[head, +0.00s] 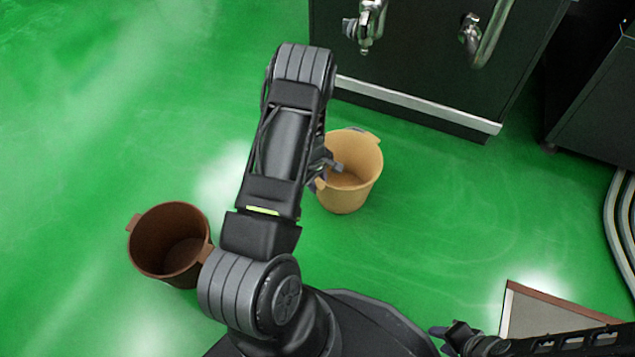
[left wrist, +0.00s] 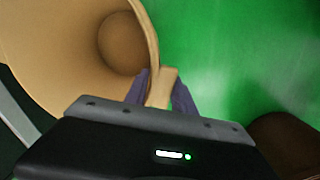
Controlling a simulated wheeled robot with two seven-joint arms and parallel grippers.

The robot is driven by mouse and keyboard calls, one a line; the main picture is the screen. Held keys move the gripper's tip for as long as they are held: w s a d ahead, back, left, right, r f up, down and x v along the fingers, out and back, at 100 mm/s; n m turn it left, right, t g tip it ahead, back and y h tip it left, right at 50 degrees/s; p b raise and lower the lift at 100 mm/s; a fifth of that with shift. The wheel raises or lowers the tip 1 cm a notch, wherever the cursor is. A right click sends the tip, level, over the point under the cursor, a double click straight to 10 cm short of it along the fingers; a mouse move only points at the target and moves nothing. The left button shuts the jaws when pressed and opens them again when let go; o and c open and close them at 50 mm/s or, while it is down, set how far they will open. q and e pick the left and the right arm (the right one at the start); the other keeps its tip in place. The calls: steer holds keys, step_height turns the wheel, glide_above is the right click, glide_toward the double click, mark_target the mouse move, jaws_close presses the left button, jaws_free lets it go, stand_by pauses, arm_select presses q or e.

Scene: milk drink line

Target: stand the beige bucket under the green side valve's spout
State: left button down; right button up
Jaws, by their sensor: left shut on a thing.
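The beige bucket (head: 365,178) is upright in the middle of the head view, just right of my left arm. My left gripper (head: 321,174) is shut on the bucket's left side, partly hidden by my arm. In the left wrist view the fingers (left wrist: 160,92) close on a tab at the rim of the beige bucket (left wrist: 60,45). I cannot tell if the bucket touches the floor. Two metal spouts, a left one (head: 367,28) and a right one (head: 490,38), are on the dark cabinet beyond it. No green valve colour shows. My right gripper (head: 447,336) is at the bottom right.
A brown bucket (head: 150,240) stands on the green floor at left. The dark cabinet (head: 425,50) has a pale base edge. Another dark unit (head: 595,110) and grey hoses (head: 620,225) are at right. Floor between the bucket and cabinet is clear.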

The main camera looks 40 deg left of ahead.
arm_select(q)
steer(key=c, duration=1.5)
jaws_free()
steer(key=shift+f, duration=0.1)
steer(key=o, duration=0.5)
steer(key=shift+c, duration=0.2)
steer(key=shift+r, duration=0.55)
step_height(320, 180, up, 11)
steer(key=s+p, duration=0.1)
steer(key=p, duration=0.3)
steer(key=shift+s+p, duration=0.25)
steer(key=shift+p, duration=0.1)
